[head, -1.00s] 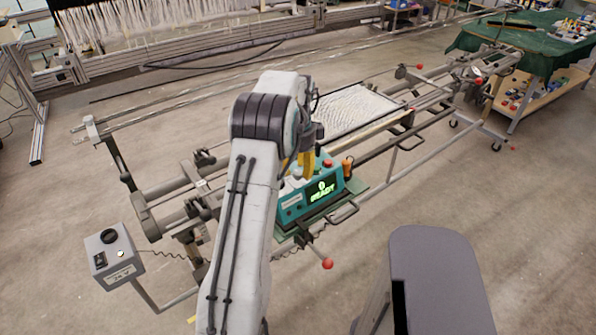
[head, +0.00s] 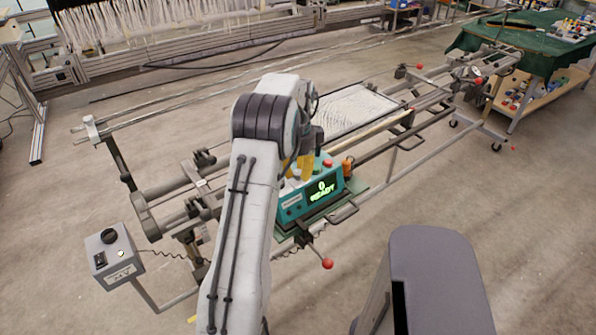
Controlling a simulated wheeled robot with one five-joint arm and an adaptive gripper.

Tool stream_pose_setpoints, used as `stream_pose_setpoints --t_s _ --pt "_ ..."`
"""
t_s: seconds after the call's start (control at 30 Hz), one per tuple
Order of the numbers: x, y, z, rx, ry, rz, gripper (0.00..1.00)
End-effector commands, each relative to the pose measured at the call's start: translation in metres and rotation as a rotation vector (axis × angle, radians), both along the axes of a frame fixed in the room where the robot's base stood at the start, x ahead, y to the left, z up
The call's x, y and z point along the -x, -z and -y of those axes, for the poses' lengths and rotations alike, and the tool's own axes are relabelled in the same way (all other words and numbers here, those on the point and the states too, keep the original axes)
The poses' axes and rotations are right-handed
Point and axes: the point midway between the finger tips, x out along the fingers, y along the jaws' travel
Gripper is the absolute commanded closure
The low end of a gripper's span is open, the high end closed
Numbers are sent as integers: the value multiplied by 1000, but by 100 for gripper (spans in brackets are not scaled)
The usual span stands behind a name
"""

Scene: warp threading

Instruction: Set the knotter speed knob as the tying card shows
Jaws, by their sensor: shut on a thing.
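The knotter is a teal machine (head: 318,190) on the frame, with a green lit display (head: 322,190) that reads READY under a small symbol too small to make out. My gripper (head: 304,172) has yellow fingers and points down at the top of the knotter, left of its red button (head: 328,163). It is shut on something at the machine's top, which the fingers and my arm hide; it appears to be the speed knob. The knob's pointer and scale are not visible. I cannot make out a tying card.
A grey control box (head: 112,256) with a black dial stands at the lower left. An orange-handled part (head: 347,165) sits right of the display. A red ball-ended lever (head: 327,263) juts out in front.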

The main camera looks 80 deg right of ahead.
Motion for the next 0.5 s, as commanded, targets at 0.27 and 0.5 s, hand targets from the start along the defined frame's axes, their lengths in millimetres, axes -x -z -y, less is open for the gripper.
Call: stream_pose_setpoints --t_s 0.27,0.5 --pt "0 0 0 -3 92 0 100" --pt "0 1 -1 -4 239 0 100"
